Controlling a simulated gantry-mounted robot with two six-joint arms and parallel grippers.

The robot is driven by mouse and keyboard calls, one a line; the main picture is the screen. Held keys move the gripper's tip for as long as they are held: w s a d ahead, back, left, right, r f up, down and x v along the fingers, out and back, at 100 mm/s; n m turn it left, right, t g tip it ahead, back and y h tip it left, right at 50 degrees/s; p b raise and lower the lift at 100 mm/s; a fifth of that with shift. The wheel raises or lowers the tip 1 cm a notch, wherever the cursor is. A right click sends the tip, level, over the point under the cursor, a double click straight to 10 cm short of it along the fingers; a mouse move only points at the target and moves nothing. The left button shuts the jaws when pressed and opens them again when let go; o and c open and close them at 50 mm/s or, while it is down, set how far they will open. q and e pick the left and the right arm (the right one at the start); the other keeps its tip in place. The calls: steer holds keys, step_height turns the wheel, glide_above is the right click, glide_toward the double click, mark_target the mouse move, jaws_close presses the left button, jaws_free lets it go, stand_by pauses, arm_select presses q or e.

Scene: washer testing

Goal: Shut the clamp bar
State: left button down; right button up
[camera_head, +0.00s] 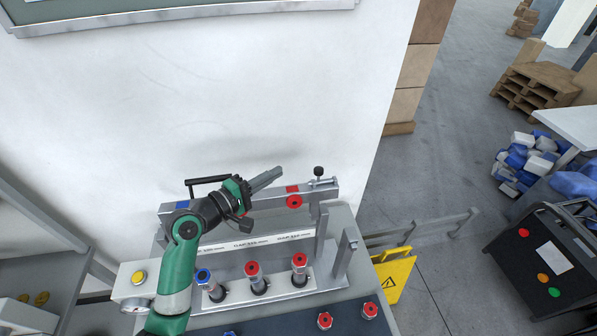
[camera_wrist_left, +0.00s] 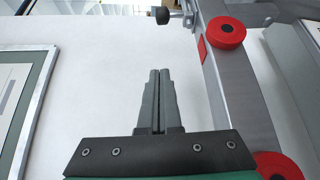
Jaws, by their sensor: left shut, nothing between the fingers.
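The grey clamp bar (camera_head: 322,194) runs across the back of the test bench in the head view, with a red disc (camera_head: 294,202) on its front and a black knob (camera_head: 319,171) standing above its right end. In the left wrist view the bar (camera_wrist_left: 231,95) slants down the right side, with the knob (camera_wrist_left: 163,17) at the top. My left gripper (camera_head: 279,172) is shut and empty. Its fingers point right, just above and apparently behind the bar; contact cannot be told. The fingers (camera_wrist_left: 158,74) show closed together against the white wall. My right gripper is not in view.
Several red- and blue-capped cylinders (camera_head: 300,264) stand in the bench front. Upright metal brackets (camera_head: 345,258) rise at the bench's right end. A white wall (camera_head: 290,80) is close behind. A yellow warning sign (camera_head: 396,277) and a dark cart (camera_head: 545,262) stand to the right.

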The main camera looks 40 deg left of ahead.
arm_select(q)
steer(key=w+d, duration=0.4)
steer(key=w, duration=0.4)
steer(key=shift+w+f+p, duration=0.15)
steer(key=shift+p, duration=0.2)
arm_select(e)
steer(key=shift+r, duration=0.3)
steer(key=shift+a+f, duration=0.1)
